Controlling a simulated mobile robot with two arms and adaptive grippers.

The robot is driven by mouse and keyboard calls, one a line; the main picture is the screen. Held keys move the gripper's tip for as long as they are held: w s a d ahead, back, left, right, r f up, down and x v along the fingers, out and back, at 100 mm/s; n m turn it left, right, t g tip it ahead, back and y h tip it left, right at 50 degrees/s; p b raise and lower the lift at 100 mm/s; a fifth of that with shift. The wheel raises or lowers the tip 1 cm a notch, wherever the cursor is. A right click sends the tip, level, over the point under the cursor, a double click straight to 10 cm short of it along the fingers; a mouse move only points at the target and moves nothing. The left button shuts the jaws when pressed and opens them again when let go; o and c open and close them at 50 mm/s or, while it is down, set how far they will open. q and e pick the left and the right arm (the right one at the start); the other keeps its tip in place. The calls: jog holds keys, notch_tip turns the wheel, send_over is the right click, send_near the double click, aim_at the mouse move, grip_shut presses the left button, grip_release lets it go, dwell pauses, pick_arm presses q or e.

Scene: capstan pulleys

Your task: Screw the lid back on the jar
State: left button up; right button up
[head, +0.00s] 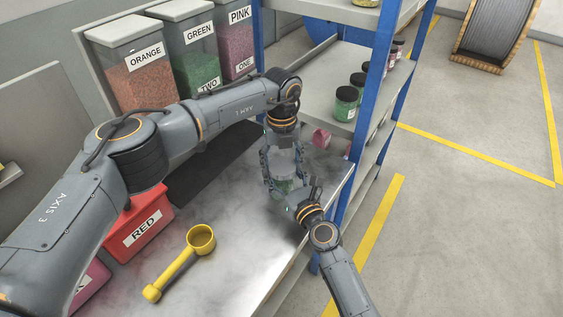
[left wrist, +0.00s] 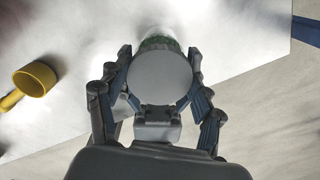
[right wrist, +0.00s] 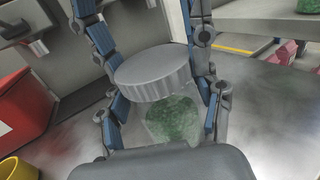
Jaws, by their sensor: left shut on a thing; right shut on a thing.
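The jar (right wrist: 172,122) is clear with green granules in it; its lower part also shows in the head view (head: 284,187). My right gripper (right wrist: 163,112) is shut on the jar from the side, a finger at either side. The lid (right wrist: 155,74) is grey, round and ridged at its edge, and its flat top fills the middle of the left wrist view (left wrist: 160,80). My left gripper (left wrist: 160,58) comes from above and is shut on the lid. The lid is over the jar's mouth; I cannot tell whether it touches the rim.
A yellow scoop (head: 184,261) and a red bin (head: 137,222) are on the table at the left. Labelled bins (head: 138,75) stand behind. Jars (head: 346,103) stand on the shelf.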

aim_at(286, 186)
pick_arm(q)
jog(key=shift+s+a+f, duration=0.1)
jog(key=shift+f, duration=0.5)
pick_arm(e)
jog(key=shift+a+r, duration=0.15)
jog(key=shift+r, duration=0.15)
pick_arm(q)
jog(key=shift+o, duration=0.8)
jog(key=shift+f, duration=0.15)
jog(key=shift+o, duration=0.6)
jog(key=shift+s+f, duration=0.1)
pick_arm(e)
jog(key=shift+w+r, duration=0.1)
pick_arm(q)
jog(key=shift+o, duration=1)
jog(key=shift+s+f+h, duration=0.1)
jog(key=shift+f+h, duration=0.2)
jog(key=shift+f, duration=0.15)
jog(key=shift+o, duration=0.4)
jog(key=shift+a+f, duration=0.1)
jog(key=shift+f, duration=0.15)
pick_arm(e)
jog(key=shift+d, duration=0.2)
jog(key=shift+w, duration=0.1)
